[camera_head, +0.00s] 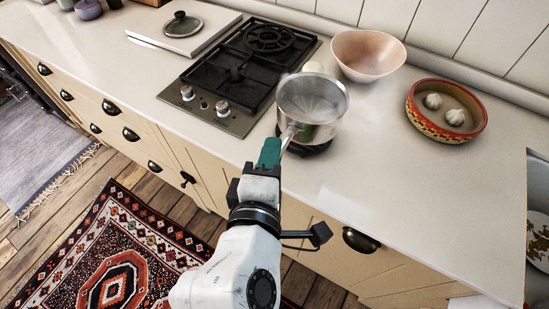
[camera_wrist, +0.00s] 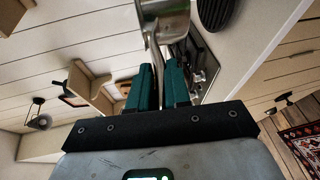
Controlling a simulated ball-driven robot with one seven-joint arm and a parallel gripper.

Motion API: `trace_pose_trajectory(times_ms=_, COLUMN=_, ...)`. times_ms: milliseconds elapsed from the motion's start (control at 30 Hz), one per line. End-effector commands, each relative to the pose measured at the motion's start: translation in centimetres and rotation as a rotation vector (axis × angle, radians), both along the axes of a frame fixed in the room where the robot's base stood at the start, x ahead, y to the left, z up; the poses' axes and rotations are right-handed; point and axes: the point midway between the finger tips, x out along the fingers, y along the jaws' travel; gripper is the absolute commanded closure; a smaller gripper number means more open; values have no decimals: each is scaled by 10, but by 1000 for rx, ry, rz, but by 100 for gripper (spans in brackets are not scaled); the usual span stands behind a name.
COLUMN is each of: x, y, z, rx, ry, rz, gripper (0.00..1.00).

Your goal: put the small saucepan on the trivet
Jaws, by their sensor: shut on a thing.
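The small saucepan (camera_head: 318,128) is steel, upright and apparently empty inside, near the front of the counter. My gripper (camera_head: 272,152) is shut on its handle (camera_head: 288,136), with green fingers on either side. The black round trivet (camera_head: 318,149) shows partly below the pan in the head view; the pan hides most of it. In the wrist view the pan (camera_wrist: 172,8) is at the top, its handle running down between my fingers (camera_wrist: 160,78). The ribbed trivet (camera_wrist: 214,12) lies to its right, with a gap seemingly showing between pan and trivet.
A black gas hob (camera_head: 238,76) lies left of the pan. A pinkish bowl (camera_head: 368,56) stands behind it, and a patterned dish (camera_head: 445,112) with garlic is to the right. A pot lid (camera_head: 183,25) rests on a white board. The front right counter is clear.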

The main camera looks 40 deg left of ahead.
Motion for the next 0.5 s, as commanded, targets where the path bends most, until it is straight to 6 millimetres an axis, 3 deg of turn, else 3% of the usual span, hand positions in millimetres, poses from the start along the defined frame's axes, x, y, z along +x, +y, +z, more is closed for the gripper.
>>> trace_pose_trajectory(times_ms=200, x=20, y=17, z=-33, rx=-2, ry=-2, rz=1, gripper=100)
trace_pose_trajectory(times_ms=500, x=31, y=27, z=-51, rx=-3, ry=-2, rz=2, gripper=100)
